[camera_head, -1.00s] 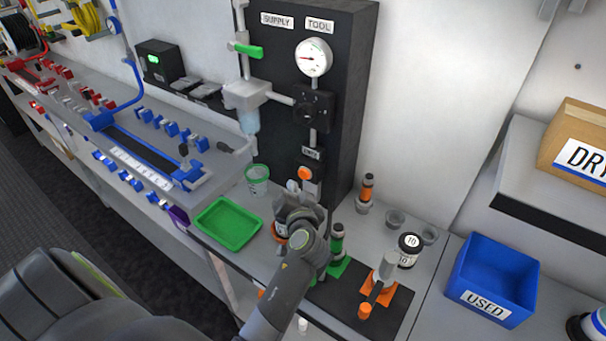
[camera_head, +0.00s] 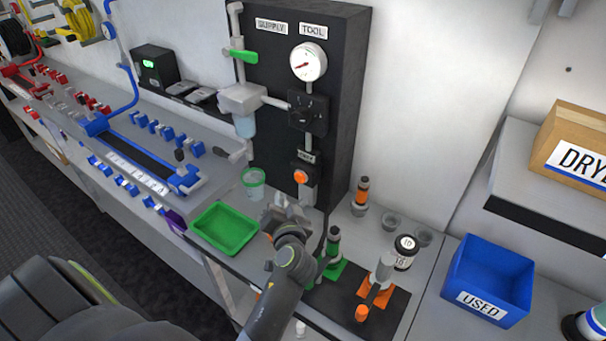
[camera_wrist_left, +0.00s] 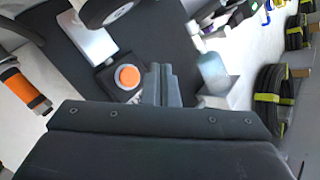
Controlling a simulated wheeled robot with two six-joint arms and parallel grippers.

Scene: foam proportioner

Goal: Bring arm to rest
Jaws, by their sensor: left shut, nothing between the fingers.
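My left gripper (camera_head: 287,212) is over the workbench, just right of the green tray and in front of the black panel. In the left wrist view its fingers (camera_wrist_left: 162,85) are together with nothing between them. The black panel (camera_head: 265,110) stands upright at the back, with a gauge (camera_head: 308,62), a green-handled valve (camera_head: 243,56) and an orange button (camera_head: 300,177). The orange button also shows in the left wrist view (camera_wrist_left: 128,76), beside the fingers and apart from them. My right gripper is not in view.
A green tray (camera_head: 224,230) and a clear cup (camera_head: 253,184) stand left of the gripper. Green (camera_head: 333,250) and orange (camera_head: 377,285) fittings stand on a black mat to its right. A blue bin (camera_head: 490,282) is farther right.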

